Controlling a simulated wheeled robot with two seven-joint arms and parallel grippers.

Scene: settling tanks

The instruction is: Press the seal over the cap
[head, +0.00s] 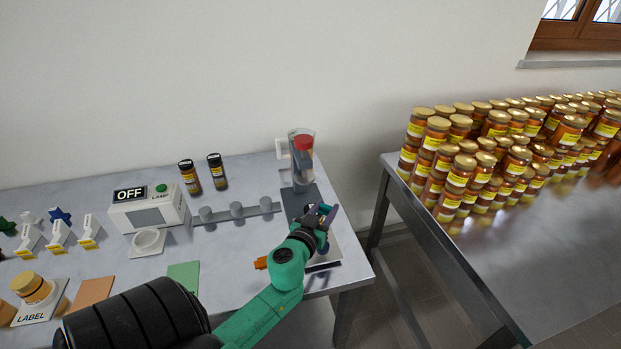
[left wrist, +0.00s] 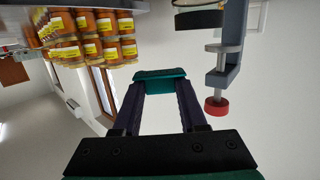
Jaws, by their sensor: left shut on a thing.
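My left gripper (head: 326,213) comes in from the lower left, at the front of a grey press (head: 301,178) with a red knob (head: 304,142). In the left wrist view the gripper's dark fingers (left wrist: 161,88) are apart, with a teal piece (left wrist: 160,74) across their tips; it is shut on this piece. The press shows upside down there, its red knob (left wrist: 217,106) right of the fingers and apart from them. A jar with a tan cap (head: 30,287) stands on the LABEL plate (head: 38,313) at far left. I cannot make out a seal. My right gripper is not in view.
A lamp box marked OFF (head: 148,209) and two dark jars (head: 189,178) stand at the back. A rail with grey posts (head: 237,210) lies left of the press. An orange piece (head: 262,263) shows beside my wrist.

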